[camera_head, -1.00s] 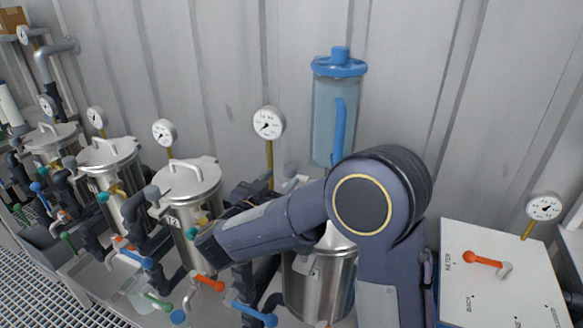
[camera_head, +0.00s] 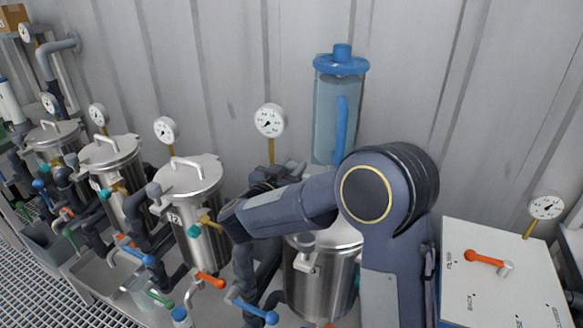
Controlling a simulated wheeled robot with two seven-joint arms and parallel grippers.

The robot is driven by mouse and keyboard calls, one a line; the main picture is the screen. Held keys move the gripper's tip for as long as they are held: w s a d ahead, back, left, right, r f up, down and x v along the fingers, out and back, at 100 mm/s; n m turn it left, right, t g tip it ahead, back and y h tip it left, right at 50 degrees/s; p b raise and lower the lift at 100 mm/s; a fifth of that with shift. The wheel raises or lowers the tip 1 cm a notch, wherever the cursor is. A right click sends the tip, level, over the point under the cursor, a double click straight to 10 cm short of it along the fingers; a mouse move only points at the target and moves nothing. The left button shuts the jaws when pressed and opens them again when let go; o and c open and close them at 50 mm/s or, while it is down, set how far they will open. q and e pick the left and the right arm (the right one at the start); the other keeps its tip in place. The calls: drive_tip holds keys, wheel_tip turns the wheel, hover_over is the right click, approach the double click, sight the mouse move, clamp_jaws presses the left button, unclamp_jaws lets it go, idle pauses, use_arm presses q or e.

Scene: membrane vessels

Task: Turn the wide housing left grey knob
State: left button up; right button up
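A wide steel housing (camera_head: 318,282) stands right of centre, its top largely hidden behind my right arm. A light grey knob-like part (camera_head: 306,241) shows on its front left, just under my forearm; I cannot tell for sure that it is the left grey knob. My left gripper is not in view.
Several lidded steel vessels (camera_head: 188,178) with dark pipes stand to the left. A blue-capped clear filter (camera_head: 341,110) hangs on the wall behind my arm. A round gauge (camera_head: 270,120) is near my gripper. A white box (camera_head: 490,295) with an orange lever (camera_head: 484,257) stands right.

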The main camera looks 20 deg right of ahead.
drive_tip(key=shift+r+m+g+h+p, duration=0.1)
drive_tip(key=shift+m+g+h+p, duration=0.2)
drive_tip(key=shift+p, duration=0.05)
drive_tip(key=shift+c, duration=0.3)
drive_tip(key=m+g+h+p, duration=0.1)
drive_tip(key=m+g+p, duration=0.1)
drive_tip(key=g, duration=0.1)
drive_tip(key=shift+a+h+p, duration=0.1)
drive_tip(key=shift+h+p, duration=0.2)
drive_tip(key=shift+h, duration=0.1)
drive_tip(key=m+g+h+p, duration=0.1)
drive_tip(key=m+g, duration=0.1)
drive_tip(key=g, duration=0.1)
drive_tip(key=shift+m+g+p, duration=0.3)
drive_tip(key=shift+p, duration=0.1)
drive_tip(key=shift+m+g+p, duration=0.65)
drive_tip(key=shift+m+g, duration=0.45)
drive_tip(key=shift+g, duration=0.6)
drive_tip(key=o, duration=0.9)
drive_tip(key=shift+o, duration=0.2)
